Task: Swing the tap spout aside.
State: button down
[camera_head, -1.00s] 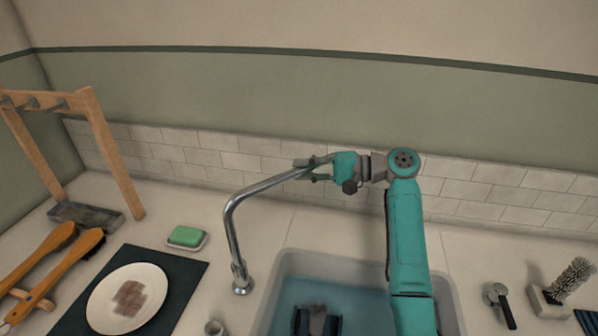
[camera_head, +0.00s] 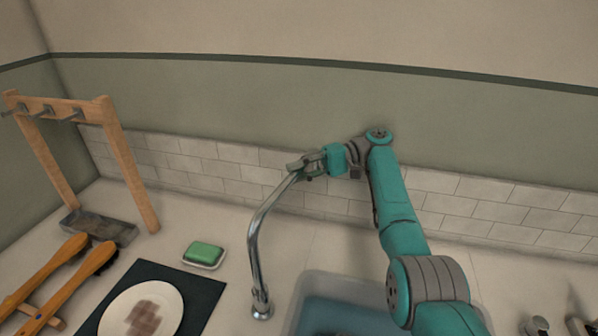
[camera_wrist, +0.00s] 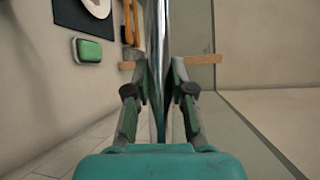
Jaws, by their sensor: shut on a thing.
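The chrome tap spout (camera_head: 256,235) rises from its base on the counter to the left of the sink and bends back toward the tiled wall. My gripper (camera_head: 299,171) is shut on the spout near its upper free end. In the wrist view the spout (camera_wrist: 158,50) runs between the two fingers of my gripper (camera_wrist: 159,75). The very tip of the spout is hidden by the gripper. The spout points toward the back wall, away from the basin.
The sink (camera_head: 318,289) holds blue water, partly hidden by my arm. Left of the tap are a green soap (camera_head: 204,252) on a dish, a white plate (camera_head: 112,318) on a dark mat (camera_head: 205,291), orange-handled brushes (camera_head: 48,275) and a wooden rack (camera_head: 128,165). The tiled wall is close behind the gripper.

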jog(key=shift+w+a, duration=0.15)
jog(key=shift+a, duration=0.3)
jog(key=shift+a+n+g, duration=0.2)
jog(key=shift+n+g, duration=0.1)
jog(key=c, duration=1)
grip_release()
jog(key=shift+a, duration=0.15)
jog(key=shift+d+r, duration=0.1)
jog(key=shift+d, duration=0.1)
